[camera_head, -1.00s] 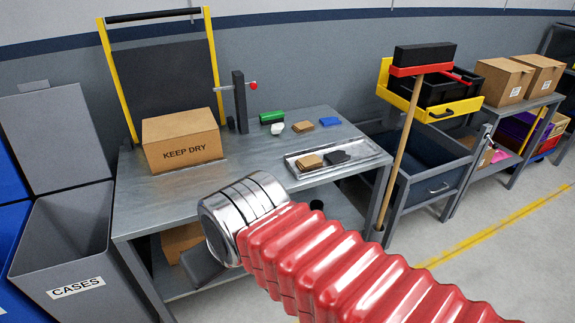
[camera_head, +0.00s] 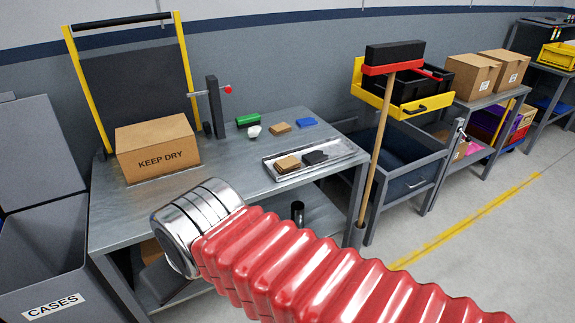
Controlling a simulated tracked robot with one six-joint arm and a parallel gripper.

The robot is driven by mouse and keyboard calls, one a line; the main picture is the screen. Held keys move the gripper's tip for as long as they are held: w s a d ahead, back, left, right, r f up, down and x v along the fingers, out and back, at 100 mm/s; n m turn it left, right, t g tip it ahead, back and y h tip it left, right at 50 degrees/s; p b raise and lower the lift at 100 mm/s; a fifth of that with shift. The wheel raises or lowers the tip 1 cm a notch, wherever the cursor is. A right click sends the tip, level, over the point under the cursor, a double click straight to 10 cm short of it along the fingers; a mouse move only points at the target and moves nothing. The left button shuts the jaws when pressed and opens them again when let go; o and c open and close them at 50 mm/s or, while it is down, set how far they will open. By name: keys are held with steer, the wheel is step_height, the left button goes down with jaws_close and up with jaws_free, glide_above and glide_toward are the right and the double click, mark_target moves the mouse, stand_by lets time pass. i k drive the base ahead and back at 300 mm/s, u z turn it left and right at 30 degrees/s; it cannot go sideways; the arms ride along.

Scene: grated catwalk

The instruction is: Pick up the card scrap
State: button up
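A small flat brown piece that looks like the card scrap (camera_head: 280,127) lies on the grey metal workbench (camera_head: 130,205), between a white crumpled scrap (camera_head: 254,131) and a blue piece (camera_head: 307,122). A shallow metal tray (camera_head: 338,160) in front of it holds other brown pieces (camera_head: 288,163) and dark pieces (camera_head: 314,157). My red ribbed arm comes in from the lower right and ends in a silver joint over the bench's front edge. My gripper's fingers do not show.
A green block (camera_head: 248,120) and an upright dark post (camera_head: 215,107) with a crossbar stand behind. A "KEEP DRY" box (camera_head: 157,147) sits at the bench's left. A grey "CASES" bin (camera_head: 45,255) stands front left.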

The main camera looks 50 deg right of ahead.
mark_target(289, 163)
steer(key=i, duration=1.45)
steer(key=u, duration=0.05)
